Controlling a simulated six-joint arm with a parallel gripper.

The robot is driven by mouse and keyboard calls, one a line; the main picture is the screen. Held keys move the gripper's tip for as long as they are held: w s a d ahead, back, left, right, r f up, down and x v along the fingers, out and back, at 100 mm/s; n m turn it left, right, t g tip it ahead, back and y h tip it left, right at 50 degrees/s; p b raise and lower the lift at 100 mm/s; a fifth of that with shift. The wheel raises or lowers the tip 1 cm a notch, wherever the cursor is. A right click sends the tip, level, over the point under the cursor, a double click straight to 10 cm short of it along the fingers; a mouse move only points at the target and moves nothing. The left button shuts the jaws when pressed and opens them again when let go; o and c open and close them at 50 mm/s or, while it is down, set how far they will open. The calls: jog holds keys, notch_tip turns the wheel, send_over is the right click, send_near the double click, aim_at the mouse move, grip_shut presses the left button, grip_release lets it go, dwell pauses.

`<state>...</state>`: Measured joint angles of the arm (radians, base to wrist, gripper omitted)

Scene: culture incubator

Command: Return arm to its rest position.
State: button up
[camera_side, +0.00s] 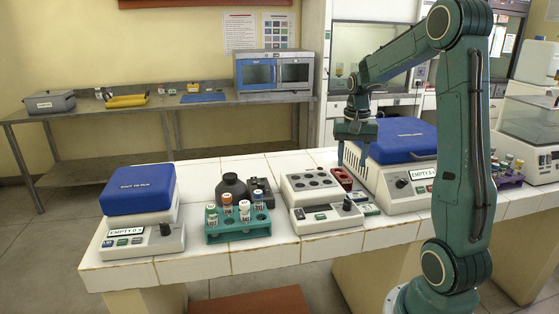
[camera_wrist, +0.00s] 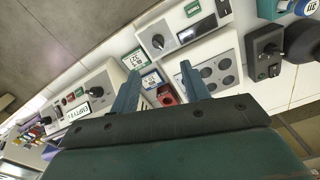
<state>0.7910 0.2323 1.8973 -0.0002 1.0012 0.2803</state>
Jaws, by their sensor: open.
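My gripper (camera_side: 353,152) hangs from my raised green arm, fingers pointing down, above the bench between the grey well block (camera_side: 312,184) and the right blue-lidded incubator (camera_side: 402,140). In the wrist view my gripper (camera_wrist: 160,78) has its two fingers wide apart with nothing between them. Below the fingers lie a small red holder (camera_side: 343,178) and small labelled cards (camera_side: 368,208). Both incubator lids look closed, and the left incubator (camera_side: 140,192) carries an EMPTY label. The wells of the grey block look empty.
A teal rack (camera_side: 238,234) with several capped vials stands on the tiled bench (camera_side: 205,262). A dark bottle (camera_side: 231,188) and a small black device (camera_side: 262,190) stand behind it. Another vial rack (camera_side: 509,176) is at the far right. The air around the gripper's left is clear.

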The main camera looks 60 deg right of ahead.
jog(key=a+r+n+t, duration=0.1)
jog(key=a+r+n, duration=0.3)
jog(key=a, duration=0.5)
jog(key=s+a+r+n+t, duration=0.1)
jog(key=s+a+n, duration=0.3)
jog(key=a, duration=0.5)
jog(key=s+a+r+n+t, duration=0.2)
jog(key=s+a, duration=0.4)
jog(key=a, duration=0.4)
jog(key=shift+r+n+t, duration=0.3)
jog(key=shift+n+t, duration=0.4)
jog(key=shift+n, duration=0.4)
